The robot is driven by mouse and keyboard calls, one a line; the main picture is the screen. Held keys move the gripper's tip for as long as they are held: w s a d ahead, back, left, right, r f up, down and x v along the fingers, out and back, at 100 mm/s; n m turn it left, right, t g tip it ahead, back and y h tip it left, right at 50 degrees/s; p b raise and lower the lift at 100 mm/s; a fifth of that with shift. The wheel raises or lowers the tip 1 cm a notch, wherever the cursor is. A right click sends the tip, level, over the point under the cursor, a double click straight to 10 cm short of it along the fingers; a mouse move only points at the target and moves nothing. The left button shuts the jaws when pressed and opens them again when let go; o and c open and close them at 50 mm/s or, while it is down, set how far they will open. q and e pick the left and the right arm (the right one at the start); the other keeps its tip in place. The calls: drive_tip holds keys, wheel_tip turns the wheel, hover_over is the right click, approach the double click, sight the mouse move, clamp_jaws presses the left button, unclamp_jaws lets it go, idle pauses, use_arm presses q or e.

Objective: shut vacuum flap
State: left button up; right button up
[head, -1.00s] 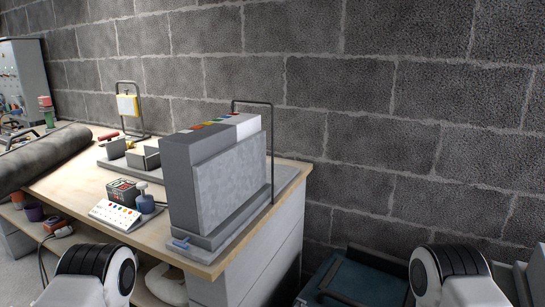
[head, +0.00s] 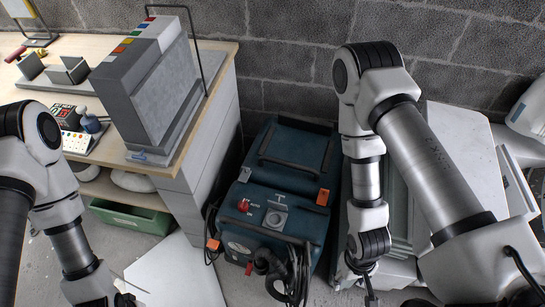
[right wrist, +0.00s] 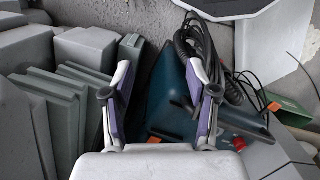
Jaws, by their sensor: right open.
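The vacuum (head: 292,150) is a dark teal box on the floor between the workbench and my right arm. Its front panel has a red knob, a light grey square fitting (head: 275,218), orange clips and a black hose. I cannot tell which part is the flap or how it stands. My right gripper (head: 369,290) is right of the vacuum's front, pointing down. In the right wrist view my right gripper (right wrist: 158,82) is open and empty, with the teal vacuum (right wrist: 168,92) behind and between its fingers. My left gripper (head: 124,298) is partly visible at the bottom left; its jaws are unclear.
The workbench (head: 222,82) at left carries a grey upright case (head: 135,95) and a white button box. A green bin (head: 130,217) lies under it. Black hose and cable (head: 280,278) lie before the vacuum. Grey-green slabs (right wrist: 62,105) stand close beside my right gripper. A block wall is behind.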

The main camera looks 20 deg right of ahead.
drive_tip(key=w+a+f+m+g+y+b, duration=0.1)
drive_tip(key=w+f+m+g, duration=0.15)
drive_tip(key=w, duration=0.35)
drive_tip(key=w+a+f+m+g+b, duration=0.1)
drive_tip(key=w+f+m+g+b, duration=0.15)
drive_tip(key=w, duration=0.45)
drive_tip(key=w+a+r+t+y+b, duration=0.1)
drive_tip(key=w+a+r+b, duration=0.2)
drive_tip(key=w, duration=0.8)
drive_tip(key=w+a+r+t+y+b, duration=0.15)
drive_tip(key=w+r, duration=0.25)
drive_tip(key=w, duration=0.7)
drive_tip(key=x, duration=0.7)
drive_tip(key=shift+f+m+h, duration=0.15)
drive_tip(key=shift+m+h, duration=0.15)
drive_tip(key=shift+h, duration=0.15)
drive_tip(key=shift+w+d, duration=0.1)
drive_tip(key=shift+d, duration=0.05)
clamp_jaws()
